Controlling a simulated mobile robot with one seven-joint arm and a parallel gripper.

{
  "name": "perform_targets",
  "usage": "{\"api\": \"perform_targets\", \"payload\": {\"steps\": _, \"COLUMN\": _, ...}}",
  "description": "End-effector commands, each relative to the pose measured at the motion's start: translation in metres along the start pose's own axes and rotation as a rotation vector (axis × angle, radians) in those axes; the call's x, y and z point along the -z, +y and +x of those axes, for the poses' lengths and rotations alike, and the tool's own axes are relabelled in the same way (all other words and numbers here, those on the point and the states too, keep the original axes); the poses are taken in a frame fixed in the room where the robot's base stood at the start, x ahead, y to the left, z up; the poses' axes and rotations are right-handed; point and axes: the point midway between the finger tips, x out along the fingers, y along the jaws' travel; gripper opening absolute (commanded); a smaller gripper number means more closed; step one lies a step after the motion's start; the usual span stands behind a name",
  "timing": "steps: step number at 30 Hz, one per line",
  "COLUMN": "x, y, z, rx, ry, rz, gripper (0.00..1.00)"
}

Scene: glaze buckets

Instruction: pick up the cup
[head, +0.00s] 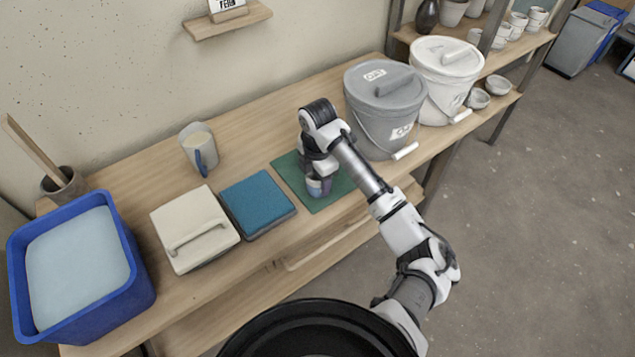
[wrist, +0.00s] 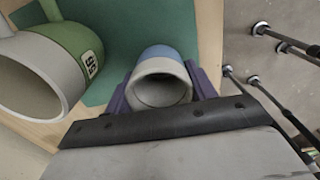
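The cup (wrist: 161,84) is blue with a pale grey rim and sits between my purple gripper fingers (wrist: 160,88), its open mouth facing the wrist camera. Both fingers lie against its sides with no clear gap. In the head view the cup (head: 315,188) shows low between the fingers of my gripper (head: 319,180), over the green mat (head: 325,202). I cannot tell whether the cup's base touches the mat.
A green-and-grey labelled vessel (wrist: 62,68) is close left in the wrist view. A grey bucket (head: 385,115) and white bucket (head: 445,75) stand right. A mug (head: 199,150), teal block (head: 257,203), cream lidded box (head: 195,225) and blue tub (head: 135,285) are left.

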Motion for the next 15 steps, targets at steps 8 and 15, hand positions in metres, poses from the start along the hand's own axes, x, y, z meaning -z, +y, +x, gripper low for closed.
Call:
{"api": "perform_targets", "payload": {"steps": 8, "x": -0.0001, "y": 0.0001, "z": -0.0006, "rx": -0.001, "ry": 0.0, "rz": 0.0, "gripper": 0.28}}
{"api": "perform_targets", "payload": {"steps": 15, "x": -0.0001, "y": 0.0006, "z": -0.0079, "rx": -0.002, "ry": -0.001, "rz": -0.001, "gripper": 0.28}}
